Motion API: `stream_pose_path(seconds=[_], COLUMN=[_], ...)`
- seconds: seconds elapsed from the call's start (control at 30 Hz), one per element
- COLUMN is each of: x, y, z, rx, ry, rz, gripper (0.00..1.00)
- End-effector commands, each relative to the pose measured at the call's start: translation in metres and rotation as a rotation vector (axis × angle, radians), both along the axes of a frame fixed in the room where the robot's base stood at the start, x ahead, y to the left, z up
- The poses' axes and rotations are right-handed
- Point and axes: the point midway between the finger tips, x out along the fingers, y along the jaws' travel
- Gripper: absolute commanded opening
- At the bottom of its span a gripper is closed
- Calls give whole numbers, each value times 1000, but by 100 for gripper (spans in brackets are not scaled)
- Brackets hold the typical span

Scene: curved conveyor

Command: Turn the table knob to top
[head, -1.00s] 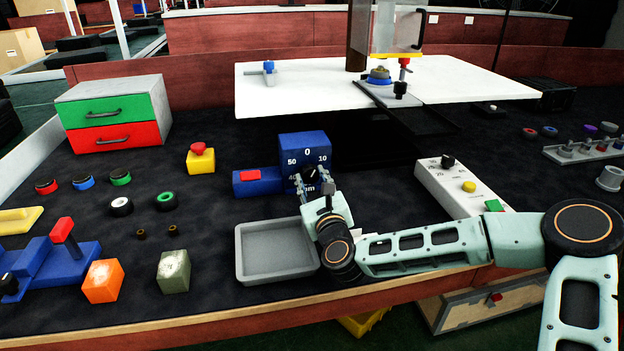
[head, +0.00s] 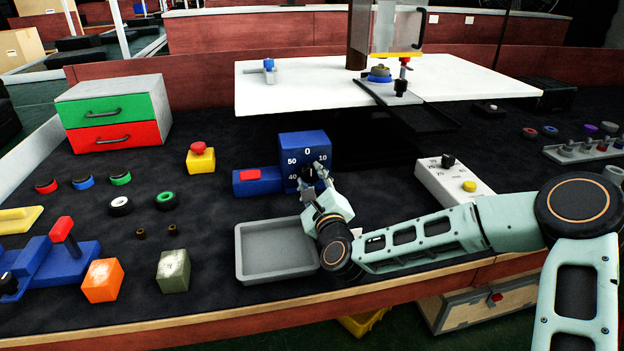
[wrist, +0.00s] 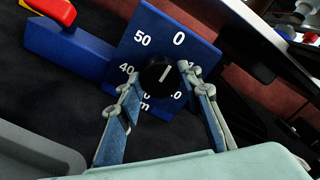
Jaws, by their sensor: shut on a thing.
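The black knob (wrist: 158,76) sits on the front face of a blue box (wrist: 170,22) with a dial of white numbers. In the wrist view its white mark leans up and right, roughly toward the 0, perhaps a little to the 10 side. In the head view the knob (head: 308,172) is partly hidden by my fingers, and the blue box (head: 303,141) stands upright with 0 at its top. My gripper (head: 315,180) is shut on the knob, one finger on each side, as the wrist view also shows (wrist: 158,84). The fingers hide some lower dial numbers.
A grey tray (head: 245,272) lies in front of the box. A blue block with a red button (head: 250,176) adjoins its left side. A white panel with a black knob and yellow button (head: 455,182) stands to the right. A white platform (head: 300,95) is behind.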

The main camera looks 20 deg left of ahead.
Motion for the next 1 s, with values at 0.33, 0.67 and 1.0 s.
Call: stream_pose_path(seconds=[0.33, 0.67, 1.0], x=[0, 0, -23], y=[0, 0, -15], z=[-1, 0, 0], rx=[-3, -2, -3], ry=[0, 0, 1], rz=[0, -1, 1], gripper=[38, 51, 51])
